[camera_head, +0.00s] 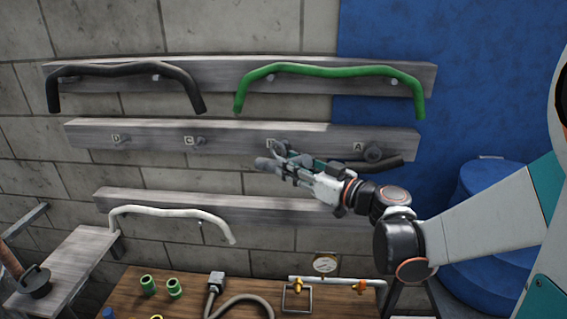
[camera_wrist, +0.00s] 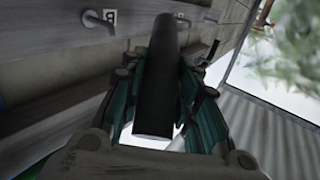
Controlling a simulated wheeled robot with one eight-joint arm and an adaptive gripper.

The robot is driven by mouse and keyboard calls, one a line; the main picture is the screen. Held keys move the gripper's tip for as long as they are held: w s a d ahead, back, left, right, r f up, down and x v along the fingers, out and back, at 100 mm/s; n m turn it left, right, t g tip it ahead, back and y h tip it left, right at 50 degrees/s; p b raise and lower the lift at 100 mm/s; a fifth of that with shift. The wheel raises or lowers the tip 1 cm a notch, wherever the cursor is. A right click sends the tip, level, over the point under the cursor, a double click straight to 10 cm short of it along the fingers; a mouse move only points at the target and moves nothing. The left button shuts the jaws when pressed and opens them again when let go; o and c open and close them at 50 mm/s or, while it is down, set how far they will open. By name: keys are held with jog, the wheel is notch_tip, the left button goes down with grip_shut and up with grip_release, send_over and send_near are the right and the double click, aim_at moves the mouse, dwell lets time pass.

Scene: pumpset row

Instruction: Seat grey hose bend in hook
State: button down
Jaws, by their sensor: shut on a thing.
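My gripper (camera_head: 284,165) is in front of the middle rail, near the hook labelled B, and hides part of it. It is shut on a dark grey hose (camera_head: 385,164). The hose's far part passes behind the gripper and rises to the right, under hook A (camera_head: 373,152); I cannot tell whether it touches that hook. In the wrist view the hose (camera_wrist: 158,80) runs between the teal fingers of my gripper (camera_wrist: 163,70). A labelled hook (camera_wrist: 97,20) shows left of the hose there, apart from it. Hooks C (camera_head: 200,141) and D (camera_head: 121,140) are bare.
A black hose (camera_head: 125,69) and a green hose (camera_head: 330,70) hang on the top rail. A white hose (camera_head: 170,211) hangs on the bottom rail. Below is a workbench (camera_head: 195,303) with fittings and a gauge (camera_head: 326,263). Blue drums (camera_head: 490,215) stand right.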

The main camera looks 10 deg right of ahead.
jog(key=w+d+f+b, duration=0.3)
jog(key=w+f, duration=0.2)
jog(key=w, duration=0.4)
jog(key=shift+f, duration=0.25)
jog(key=shift+d, duration=0.15)
jog(key=c, duration=1.3)
grip_release()
jog(key=shift+w+f, duration=0.1)
jog(key=shift+w, duration=0.1)
jog(key=shift+o, duration=0.4)
jog(key=shift+w+f, duration=0.25)
jog(key=shift+w, duration=0.35)
jog(key=b+v, duration=0.3)
jog(key=v, duration=1.1)
jog(key=shift+s+f, duration=0.2)
jog(key=shift+f, duration=0.1)
